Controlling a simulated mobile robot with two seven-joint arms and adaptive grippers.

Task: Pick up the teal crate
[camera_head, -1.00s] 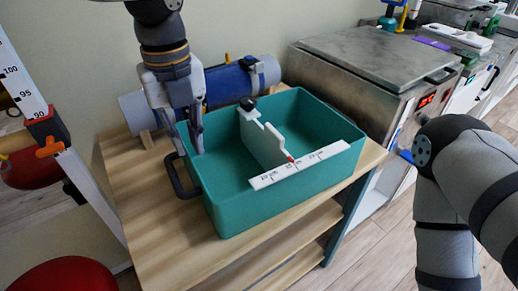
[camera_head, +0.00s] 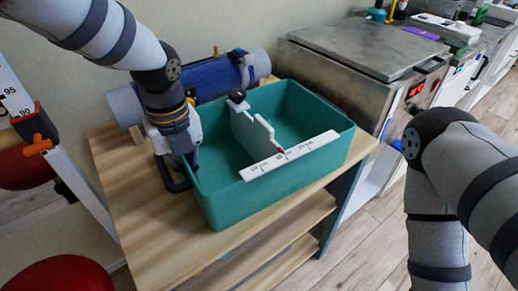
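The teal crate (camera_head: 272,189) stands upright on the wooden shelf unit. A white measuring device (camera_head: 290,156) with a scale bar lies inside it, with the bar at the crate's front rim.
The wooden shelf unit (camera_head: 130,205) has bare top to the left and front of the crate. A blue roller (camera_head: 215,80) lies behind it. A metal heater box (camera_head: 365,65) stands close at the right. A white height scale (camera_head: 75,185) stands at the left.

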